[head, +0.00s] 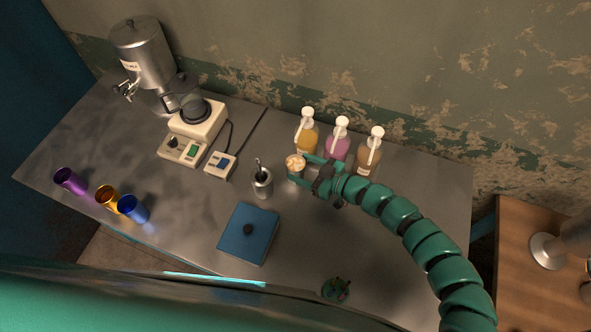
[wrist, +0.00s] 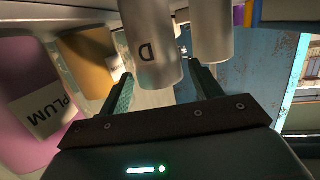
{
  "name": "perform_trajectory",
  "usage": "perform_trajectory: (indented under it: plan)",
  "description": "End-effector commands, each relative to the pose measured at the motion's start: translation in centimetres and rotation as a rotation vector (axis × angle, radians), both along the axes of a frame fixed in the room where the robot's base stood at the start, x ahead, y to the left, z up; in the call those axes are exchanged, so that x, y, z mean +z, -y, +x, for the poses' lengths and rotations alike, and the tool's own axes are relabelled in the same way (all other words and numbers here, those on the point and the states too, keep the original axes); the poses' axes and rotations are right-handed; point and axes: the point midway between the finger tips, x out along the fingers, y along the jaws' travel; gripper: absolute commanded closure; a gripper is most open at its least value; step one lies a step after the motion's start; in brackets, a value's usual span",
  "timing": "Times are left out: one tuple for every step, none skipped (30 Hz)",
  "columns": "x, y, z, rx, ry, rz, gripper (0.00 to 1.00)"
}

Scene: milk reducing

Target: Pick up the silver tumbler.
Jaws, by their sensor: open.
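A small grey metal cup with pale tan contents (head: 295,174) stands on the steel counter in front of the pump bottles. My gripper (head: 300,170) is open, with its fingers on either side of this cup. In the wrist view the grey cylinder marked "D" (wrist: 150,45) shows between the fingertips (wrist: 164,90); I cannot tell whether they touch it. A second silver cup (head: 262,186), holding dark-handled utensils, stands just left of it; it also shows as a plain grey cylinder in the wrist view (wrist: 212,30). Purple (head: 70,181), orange (head: 107,198) and blue (head: 133,209) tumblers stand at the left.
Yellow (head: 307,136), pink (head: 338,146) and brown (head: 369,155) pump bottles stand close behind my gripper. A blue lidded box (head: 248,234) lies in front. A scale-like device (head: 221,163) and a dispenser (head: 146,55) stand left. The front-right counter is mostly clear.

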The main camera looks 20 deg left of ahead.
Motion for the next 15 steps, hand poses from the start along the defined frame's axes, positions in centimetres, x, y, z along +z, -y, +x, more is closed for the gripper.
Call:
perform_trajectory:
  plan:
    - [0.3, -0.4, 0.2, 0.000, 0.000, 0.001, 0.36]
    - [0.3, -0.7, 0.2, 0.000, 0.000, 0.002, 0.36]
    - [0.3, -1.2, 0.3, 0.002, -0.001, 0.002, 0.36]
    - [0.2, -1.5, 0.3, 0.001, -0.003, 0.003, 0.36]
    - [0.2, -1.8, 0.5, 0.001, -0.002, 0.002, 0.36]
    - [0.2, -2.1, 0.7, -0.001, 0.000, 0.000, 0.36]
    - [0.1, -2.4, 0.8, -0.001, -0.001, 0.000, 0.36]
    - [0.0, -2.8, 0.8, 0.000, -0.002, 0.000, 0.36]
    - [-0.1, -3.2, 0.9, 0.000, -0.001, 0.002, 0.36]
    - [-0.1, -3.6, 1.0, 0.001, 0.000, 0.003, 0.36]
    - [-0.2, -3.8, 1.1, 0.001, 0.000, 0.003, 0.36]
    - [-0.3, -4.0, 1.2, 0.000, 0.001, 0.003, 0.36]
    - [-0.4, -4.2, 1.3, 0.000, 0.000, 0.002, 0.36]
    - [-0.5, -4.3, 1.3, 0.000, 0.000, 0.001, 0.36]
    - [-0.6, -4.5, 1.3, 0.001, 0.000, 0.000, 0.36]
